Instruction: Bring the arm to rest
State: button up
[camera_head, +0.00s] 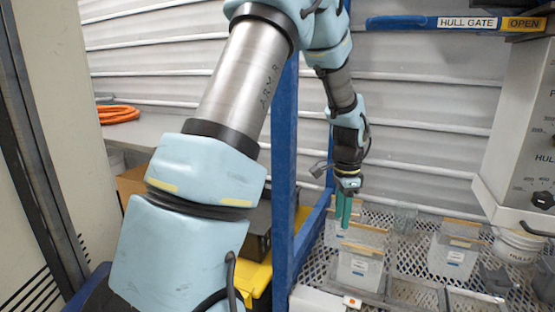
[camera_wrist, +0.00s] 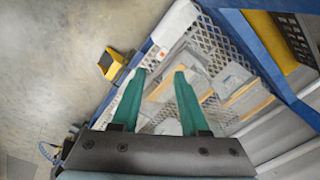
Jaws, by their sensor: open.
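My arm reaches across the head view from the lower left, over the top and down to my gripper. My gripper (camera_head: 343,212) points down above the mesh shelf, with its green fingers close to a clear container (camera_head: 359,270). I cannot tell whether they touch it. In the wrist view my gripper (camera_wrist: 159,74) shows two green fingers spread apart with nothing between them. Containers with wooden-coloured edges lie beyond the fingertips there.
A blue post (camera_head: 284,165) stands close left of my forearm. Another clear container (camera_head: 452,257) sits on the mesh shelf (camera_head: 405,290). A grey control panel (camera_head: 515,150) and a blue hull gate bar (camera_head: 410,23) are at the right. An orange hose (camera_head: 118,114) lies on the left counter.

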jog(key=s+a+r+n, duration=0.1)
jog(key=s+a+n, duration=0.3)
jog(key=a, duration=0.4)
jog(key=s+a+r+n, duration=0.2)
jog(key=s+a+n, duration=0.2)
jog(key=a+n, duration=0.2)
jog(key=s+a+r+n+t, duration=0.1)
jog(key=s+a+n, duration=0.3)
jog(key=a, duration=0.5)
jog(key=shift+a+r+n, duration=0.3)
jog(key=shift+r+n, duration=0.05)
jog(key=shift+n, duration=0.35)
